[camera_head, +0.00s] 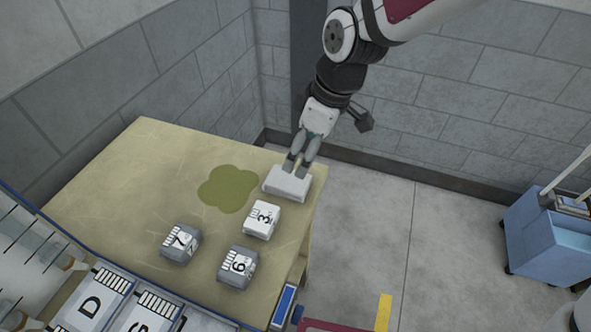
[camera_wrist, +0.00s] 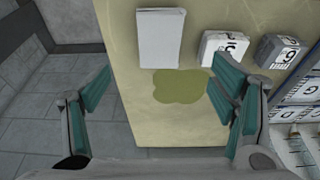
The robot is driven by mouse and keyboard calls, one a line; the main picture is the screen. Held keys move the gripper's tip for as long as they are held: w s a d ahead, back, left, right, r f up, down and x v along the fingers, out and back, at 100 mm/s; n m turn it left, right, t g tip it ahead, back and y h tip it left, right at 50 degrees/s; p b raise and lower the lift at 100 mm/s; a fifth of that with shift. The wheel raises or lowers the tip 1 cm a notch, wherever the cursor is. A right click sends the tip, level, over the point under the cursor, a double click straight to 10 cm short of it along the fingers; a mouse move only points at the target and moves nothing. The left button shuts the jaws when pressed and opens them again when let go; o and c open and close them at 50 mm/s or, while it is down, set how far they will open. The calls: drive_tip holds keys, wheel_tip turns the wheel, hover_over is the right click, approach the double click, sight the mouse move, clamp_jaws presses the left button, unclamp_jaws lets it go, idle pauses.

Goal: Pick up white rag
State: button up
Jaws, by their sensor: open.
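The white rag (camera_head: 287,184) is a folded, flat-topped white block at the right edge of the wooden table. In the wrist view the rag (camera_wrist: 160,38) is a pale rectangle at the top, ahead of the fingertips and between their lines. My gripper (camera_head: 298,168) points down, and its fingertips overlap the rag's far edge in the head view. In the wrist view my gripper (camera_wrist: 160,82) has its two green-padded fingers wide apart with nothing between them. I cannot tell the exact height of the fingertips above the rag.
A green spill (camera_head: 228,189) lies left of the rag. Boxes marked 3 (camera_head: 260,220), 6 (camera_head: 238,267) and 7 (camera_head: 181,242) stand nearby on the table (camera_head: 130,165). Brick walls stand behind. A blue cart (camera_head: 545,225) stands at right, with open floor between.

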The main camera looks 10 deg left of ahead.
hover_over(289, 179)
drive_tip(key=d, duration=0.2)
drive_tip(key=f, duration=0.6)
drive_tip(key=shift+s+b, duration=0.25)
drive_tip(key=shift+b, duration=0.15)
drive_tip(key=shift+x, duration=3)
drive_tip(key=shift+w+a+r, duration=0.1)
drive_tip(key=c, duration=1.2)
